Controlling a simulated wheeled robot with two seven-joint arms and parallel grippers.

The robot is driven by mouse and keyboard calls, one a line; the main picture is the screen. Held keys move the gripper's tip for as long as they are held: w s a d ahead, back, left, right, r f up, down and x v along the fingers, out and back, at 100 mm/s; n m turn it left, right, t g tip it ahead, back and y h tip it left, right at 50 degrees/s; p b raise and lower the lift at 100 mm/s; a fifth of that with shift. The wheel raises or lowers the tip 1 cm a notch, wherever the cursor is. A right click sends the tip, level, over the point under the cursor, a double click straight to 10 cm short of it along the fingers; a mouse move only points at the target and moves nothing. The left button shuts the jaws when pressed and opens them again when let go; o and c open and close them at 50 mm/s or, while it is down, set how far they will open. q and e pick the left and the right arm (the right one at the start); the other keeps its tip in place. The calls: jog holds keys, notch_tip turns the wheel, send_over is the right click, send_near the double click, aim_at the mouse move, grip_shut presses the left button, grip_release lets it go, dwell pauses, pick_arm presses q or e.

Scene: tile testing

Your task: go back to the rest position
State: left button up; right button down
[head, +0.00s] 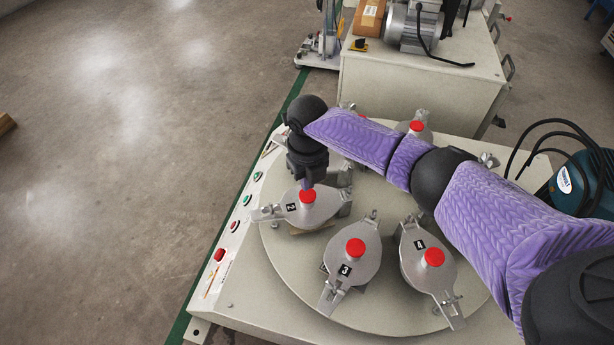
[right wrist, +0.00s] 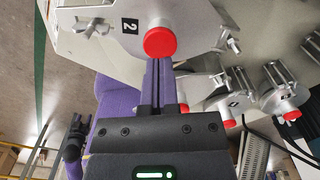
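My right gripper (head: 307,184) points down at the red knob (head: 307,196) of the clamp fixture labelled 2 (head: 325,208) on the round turntable (head: 290,265). In the right wrist view its two slim fingers (right wrist: 158,75) lie side by side, shut with nothing between them. Their tips are right by the red knob (right wrist: 160,42); I cannot tell whether they touch it. My left gripper is not in the head view. A small dark and purple part (right wrist: 76,138) at the lower left of the right wrist view may be my left arm, its fingers unclear.
Fixtures 3 (head: 352,262) and 4 (head: 425,265) stand on the turntable, with others partly behind my right arm. A button panel (head: 235,225) runs along the machine's left edge. A cabinet with a motor (head: 415,25) stands behind. A teal machine (head: 570,185) is at right.

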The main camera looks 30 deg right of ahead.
jog(key=shift+f+b, duration=0.65)
jog(key=shift+f, duration=0.6)
jog(key=shift+r+p, duration=2.5)
jog(key=shift+r, duration=1.15)
jog(key=shift+f, duration=0.1)
